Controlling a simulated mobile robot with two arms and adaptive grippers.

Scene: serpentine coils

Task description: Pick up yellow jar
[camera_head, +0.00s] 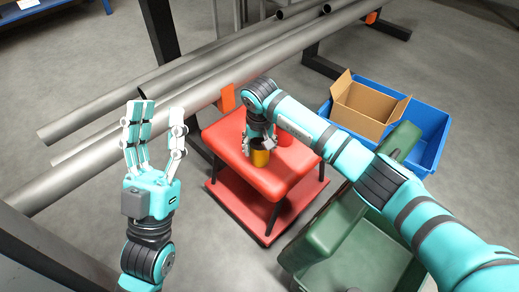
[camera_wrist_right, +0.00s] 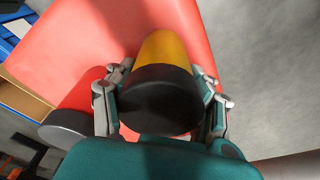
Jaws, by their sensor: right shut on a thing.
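The yellow jar (camera_head: 261,158) stands on the red padded seat of a stool (camera_head: 240,163) in the head view. In the right wrist view the yellow jar (camera_wrist_right: 168,50) shows a wide black lid facing the camera. My right gripper (camera_head: 260,149) reaches down over the jar and is shut on it, with fingers on both sides of the lid in the wrist view (camera_wrist_right: 160,100). I cannot tell whether the jar touches the seat. My left gripper (camera_head: 156,118) is raised, empty and open, well left of the stool.
A red jar (camera_head: 284,135) stands on the seat close to the yellow one. Long grey pipes (camera_head: 190,82) on a rack run behind the stool. A blue crate (camera_head: 436,150) with an open cardboard box (camera_head: 360,108) and a green bin (camera_head: 345,240) stand at the right.

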